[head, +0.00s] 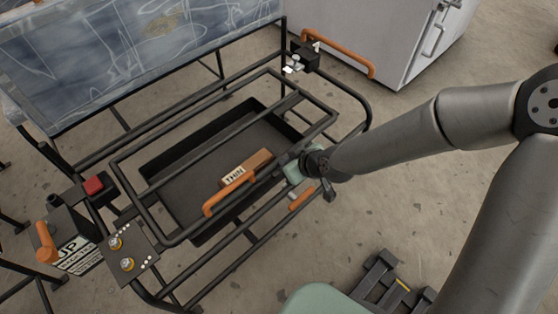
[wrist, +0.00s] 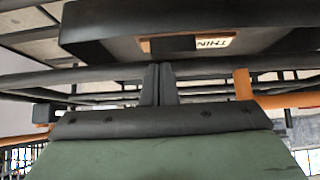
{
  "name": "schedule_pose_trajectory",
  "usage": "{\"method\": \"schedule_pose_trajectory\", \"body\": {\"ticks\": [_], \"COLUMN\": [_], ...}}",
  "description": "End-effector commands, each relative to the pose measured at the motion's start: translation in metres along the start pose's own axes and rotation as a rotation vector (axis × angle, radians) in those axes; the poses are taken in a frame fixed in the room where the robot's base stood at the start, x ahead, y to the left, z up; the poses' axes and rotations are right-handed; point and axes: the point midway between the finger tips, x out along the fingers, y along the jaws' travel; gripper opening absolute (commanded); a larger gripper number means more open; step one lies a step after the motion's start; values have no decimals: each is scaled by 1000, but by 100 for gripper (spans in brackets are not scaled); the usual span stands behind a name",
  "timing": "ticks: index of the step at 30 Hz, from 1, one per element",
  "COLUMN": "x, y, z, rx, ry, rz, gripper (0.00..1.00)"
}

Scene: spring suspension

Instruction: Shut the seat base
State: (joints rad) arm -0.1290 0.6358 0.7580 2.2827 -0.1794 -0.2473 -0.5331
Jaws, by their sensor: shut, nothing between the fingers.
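The seat base appears as a black tubular frame (head: 303,93) over a dark open tray (head: 158,172), with an orange handle (head: 230,193) along its front. From these views I cannot tell how far the frame is raised. My gripper (head: 302,165) is at the frame's front right side, to the right of the handle. In the wrist view my gripper's fingertips (wrist: 158,72) are together and empty, close to a black bar (wrist: 90,76). I cannot tell whether they touch it. The orange handle (wrist: 243,86) stands right of the fingers there.
A block labelled THIN (head: 255,165) lies in the tray. A blue-grey backrest panel (head: 140,50) rises behind. A red button (head: 93,185) and orange lever (head: 45,242) are at left. A white cabinet (head: 405,35) stands back right. Bare floor (head: 400,190) lies right.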

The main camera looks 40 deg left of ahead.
Motion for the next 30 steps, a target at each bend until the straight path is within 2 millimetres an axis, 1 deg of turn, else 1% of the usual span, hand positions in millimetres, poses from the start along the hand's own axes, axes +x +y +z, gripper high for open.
{"method": "schedule_pose_trajectory", "body": {"ticks": [1,3,14,17,20,26,27,30], "x": [5,5,7,4,-6,-44,-48,-66], "y": [1,2,2,2,1,0,0,0], "z": [9,11,15,13,6,-25,-13,5], "rx": [7,9,11,11,9,-4,1,2], "ry": [-11,-13,-20,-20,-17,2,-1,1], "rz": [-3,-3,-5,-5,-4,1,2,3], "gripper": [0,0,0,0,0,0,0,0]}}
